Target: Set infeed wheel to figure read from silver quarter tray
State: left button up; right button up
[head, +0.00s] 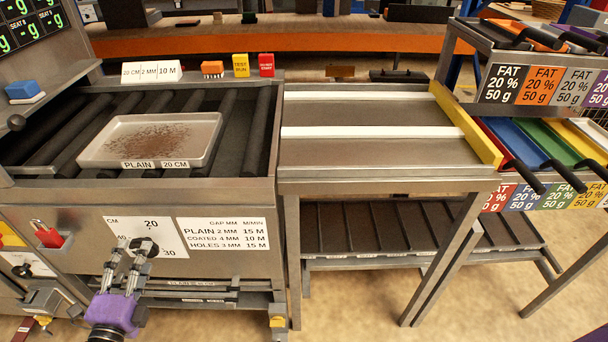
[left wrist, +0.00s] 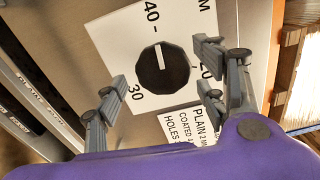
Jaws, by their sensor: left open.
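The silver tray (head: 206,133) lies on the black rollers, with brown crumbs on it and a front label reading PLAIN 20 CM. A black knob (left wrist: 163,67) sits on a white dial plate (left wrist: 118,38) marked CM, with 20, 30 and 40 around it. Its white pointer line points near the 40 mark. The knob also shows in the head view (head: 144,246), partly behind the fingers. My left gripper (head: 127,262), with a purple body, is open. Its fingers stand on either side of the knob, with gaps visible in the wrist view.
A printed card (head: 223,234) lists gap and speed for PLAIN, COATED and HOLES. A red padlock-like part (head: 49,237) is left of the dial. A metal outfeed table (head: 375,152) and a rack of coloured trays stand right.

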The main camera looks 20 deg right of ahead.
pick_arm(q)
jog(key=shift+x, duration=1)
jog(key=shift+c, duration=0.5)
jog(key=shift+s, duration=0.1)
jog(key=c, duration=0.9)
jog(key=shift+f, duration=0.1)
jog(key=shift+c, duration=0.2)
